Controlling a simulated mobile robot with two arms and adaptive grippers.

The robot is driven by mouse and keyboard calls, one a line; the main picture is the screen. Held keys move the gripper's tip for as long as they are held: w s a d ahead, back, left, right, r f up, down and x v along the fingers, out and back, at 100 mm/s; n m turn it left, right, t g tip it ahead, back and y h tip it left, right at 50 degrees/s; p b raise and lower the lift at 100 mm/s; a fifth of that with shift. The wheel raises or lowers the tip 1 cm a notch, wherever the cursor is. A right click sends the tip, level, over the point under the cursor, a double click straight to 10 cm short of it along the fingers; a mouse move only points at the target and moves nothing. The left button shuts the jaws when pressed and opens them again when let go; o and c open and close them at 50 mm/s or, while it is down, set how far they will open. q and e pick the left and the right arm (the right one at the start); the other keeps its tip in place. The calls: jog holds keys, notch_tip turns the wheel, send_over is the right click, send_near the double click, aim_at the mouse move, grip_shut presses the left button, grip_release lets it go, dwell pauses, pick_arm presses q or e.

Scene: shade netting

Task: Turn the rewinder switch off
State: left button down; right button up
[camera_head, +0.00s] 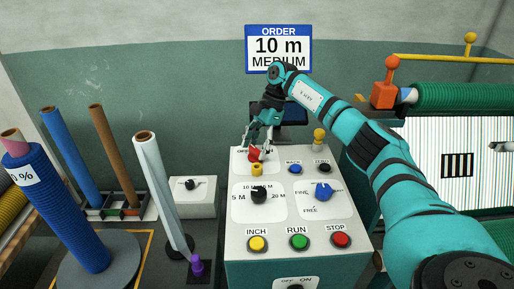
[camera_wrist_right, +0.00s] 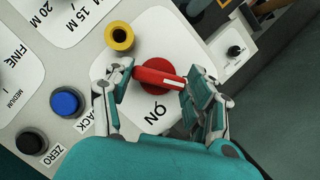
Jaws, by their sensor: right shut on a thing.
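A red rotary switch (camera_head: 254,156) sits at the top left of the white control panel (camera_head: 240,229), with a partly covered "OFF" label above it. In the right wrist view its red handle (camera_wrist_right: 158,77) lies across a round red base, near an "ON" label (camera_wrist_right: 158,108). My right gripper (camera_head: 262,146) is over this switch. In the wrist view the gripper's fingers (camera_wrist_right: 161,79) are at both ends of the handle, shut on it. My left gripper is not in view.
A yellow collar (camera_wrist_right: 119,37) is close beside the red switch. A blue button (camera_head: 295,168), black button (camera_head: 323,168), two selector knobs and INCH, RUN and STOP buttons share the panel. Tall rolls (camera_head: 160,190) stand left; a green netting roll (camera_head: 462,96) is right.

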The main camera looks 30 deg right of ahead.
jog(key=shift+w+r+n+g, duration=0.1)
jog(key=shift+n+g, duration=0.4)
jog(key=shift+n, duration=0.7)
jog(key=o, duration=1.2)
jog(key=v, duration=0.7)
jog(key=shift+r, duration=0.2)
jog(key=shift+r, duration=0.1)
